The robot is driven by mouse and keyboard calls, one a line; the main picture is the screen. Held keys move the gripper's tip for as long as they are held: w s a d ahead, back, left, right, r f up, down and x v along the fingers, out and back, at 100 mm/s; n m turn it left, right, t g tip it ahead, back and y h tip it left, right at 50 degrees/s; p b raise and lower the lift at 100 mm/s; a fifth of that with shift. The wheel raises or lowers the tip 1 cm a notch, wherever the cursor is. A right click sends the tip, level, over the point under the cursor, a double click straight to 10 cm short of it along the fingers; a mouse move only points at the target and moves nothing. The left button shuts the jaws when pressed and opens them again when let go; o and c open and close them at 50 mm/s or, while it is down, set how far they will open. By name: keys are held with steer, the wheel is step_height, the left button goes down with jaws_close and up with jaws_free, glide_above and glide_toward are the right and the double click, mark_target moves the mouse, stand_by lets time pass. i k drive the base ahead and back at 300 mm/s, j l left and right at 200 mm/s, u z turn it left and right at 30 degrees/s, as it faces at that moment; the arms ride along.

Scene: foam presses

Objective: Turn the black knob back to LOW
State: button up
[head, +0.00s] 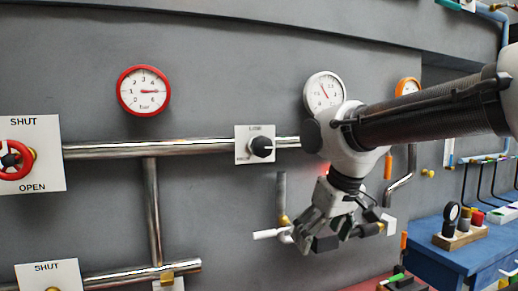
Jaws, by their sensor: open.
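The black knob (262,147) sits on a white plate (241,145) on the grey wall, in line with a horizontal steel pipe. Small lettering, seemingly LOW, runs along the plate's top edge, and another small label at its lower left is too small to read. A pale mark shows on the knob's face, but its exact setting is hard to tell. My gripper (312,242) is open, below and to the right of the knob and clear of it. It points down and hides part of the wall behind it.
A white-handled lever (268,234) is just left of my gripper. Red (144,91) and white (324,91) gauges hang above the pipe (150,150). A red valve wheel (14,160) is at left. A blue bench (440,240) stands at right.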

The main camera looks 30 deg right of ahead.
mark_target(261, 147)
steer(key=j+z, duration=0.7)
steer(key=k+j+z, duration=0.25)
steer(key=j, duration=0.25)
steer(key=k+j+z, duration=0.25)
steer(key=k+j, duration=0.15)
steer(key=j, duration=0.1)
